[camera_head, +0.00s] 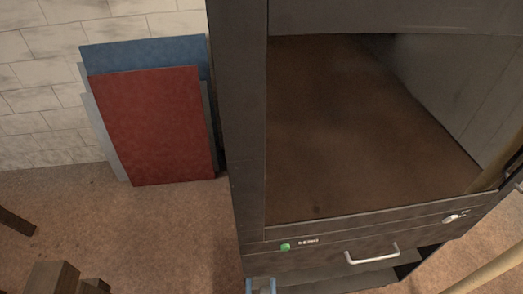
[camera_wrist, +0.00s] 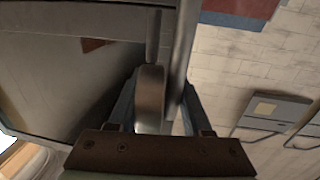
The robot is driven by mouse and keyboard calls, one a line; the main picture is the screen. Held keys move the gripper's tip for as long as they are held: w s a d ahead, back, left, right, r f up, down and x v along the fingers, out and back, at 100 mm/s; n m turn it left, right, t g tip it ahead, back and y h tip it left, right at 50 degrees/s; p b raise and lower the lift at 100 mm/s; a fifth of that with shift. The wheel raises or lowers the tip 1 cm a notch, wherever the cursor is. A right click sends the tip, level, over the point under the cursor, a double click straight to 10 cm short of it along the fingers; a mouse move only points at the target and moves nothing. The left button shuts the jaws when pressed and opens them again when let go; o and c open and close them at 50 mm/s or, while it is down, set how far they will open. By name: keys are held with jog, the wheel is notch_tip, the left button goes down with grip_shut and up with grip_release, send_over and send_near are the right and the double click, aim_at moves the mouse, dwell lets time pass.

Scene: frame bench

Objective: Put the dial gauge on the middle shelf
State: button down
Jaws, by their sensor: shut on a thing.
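In the wrist view my gripper (camera_wrist: 156,104) is shut on the dial gauge (camera_wrist: 150,95), a round brownish-grey body seen edge-on. Its thin stem (camera_wrist: 153,35) points away from the gripper, and its face is hidden. The gauge is in front of a dark frame post in this view; I cannot tell whether they touch. In the head view the dark cabinet (camera_head: 242,120) has an open compartment with an empty brown shelf floor (camera_head: 355,130). I cannot tell which shelf level this is. The gauge is not recognisable in the head view.
Below the compartment are a green button (camera_head: 285,247), a knob (camera_head: 450,218) and a pale bar handle (camera_head: 372,254). Red (camera_head: 155,125) and blue (camera_head: 145,54) panels lean on the white brick wall left of the cabinet. Wooden posts (camera_head: 52,280) stand at the lower left.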

jog(key=shift+w+f+b, duration=0.15)
jog(key=shift+f+b, duration=3.7)
jog(key=shift+b, duration=0.35)
jog(key=shift+d, duration=0.1)
